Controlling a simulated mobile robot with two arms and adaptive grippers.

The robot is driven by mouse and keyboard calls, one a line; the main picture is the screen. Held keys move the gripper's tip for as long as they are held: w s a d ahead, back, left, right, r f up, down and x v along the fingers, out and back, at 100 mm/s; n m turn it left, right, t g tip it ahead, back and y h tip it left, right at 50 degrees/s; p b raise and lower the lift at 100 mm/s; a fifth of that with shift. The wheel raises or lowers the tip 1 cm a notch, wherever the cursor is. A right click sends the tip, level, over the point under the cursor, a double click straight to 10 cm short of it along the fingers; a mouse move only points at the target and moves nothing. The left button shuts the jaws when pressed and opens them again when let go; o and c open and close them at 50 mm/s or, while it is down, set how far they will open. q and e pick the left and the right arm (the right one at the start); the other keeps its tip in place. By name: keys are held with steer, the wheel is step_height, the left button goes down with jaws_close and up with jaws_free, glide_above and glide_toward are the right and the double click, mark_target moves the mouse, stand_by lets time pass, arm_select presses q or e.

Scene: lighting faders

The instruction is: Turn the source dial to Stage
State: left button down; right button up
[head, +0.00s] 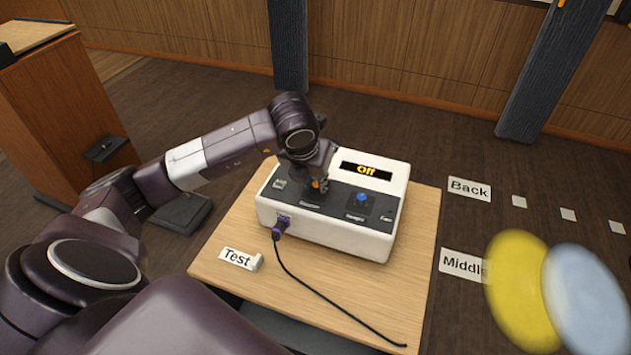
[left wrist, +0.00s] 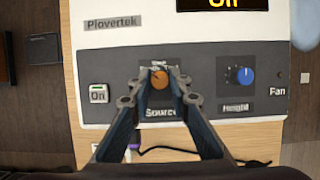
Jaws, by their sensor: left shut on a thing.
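A white control box (head: 330,232) with a dark front panel stands on a wooden table. Its display (head: 366,170) reads "Off" in orange and is cut off at the top of the left wrist view. The source dial (left wrist: 159,79) is a small orange knob above the word "Source". My left gripper (head: 318,186) reaches down onto the panel, with its two fingers closed on either side of the dial. The small lettering above the dial is too blurred to read, and I cannot tell which mark the dial points to.
A blue height dial (left wrist: 243,75) sits right of the source dial, and an "On" switch (left wrist: 99,93) sits left. A purple plug (head: 281,226) with a black cable is on the box's front. A "Test" label (head: 238,258) lies on the table (head: 420,225). Yellow and pale blue discs show at right.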

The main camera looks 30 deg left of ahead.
arm_select(q)
steer(key=shift+a+f+m+b, duration=0.15)
steer(key=shift+m+b, duration=0.15)
steer(key=shift+b, duration=0.4)
steer(key=m+h+b, duration=0.1)
steer(key=m+b, duration=0.2)
steer(key=shift+b, duration=0.35)
steer(key=shift+a+m+h+b, duration=0.1)
steer(key=shift+m+h+b, duration=0.5)
steer(key=shift+m+b, duration=0.5)
steer(key=shift+w+r+m+h+b, duration=0.15)
steer(key=shift+m+h+b, duration=0.3)
steer(key=shift+m, duration=0.85)
steer(key=shift+r, duration=0.1)
steer(key=c, duration=1.8)
jaws_free()
steer(key=v, duration=1.2)
steer(key=shift+w+a, duration=0.1)
steer(key=shift+a, duration=0.05)
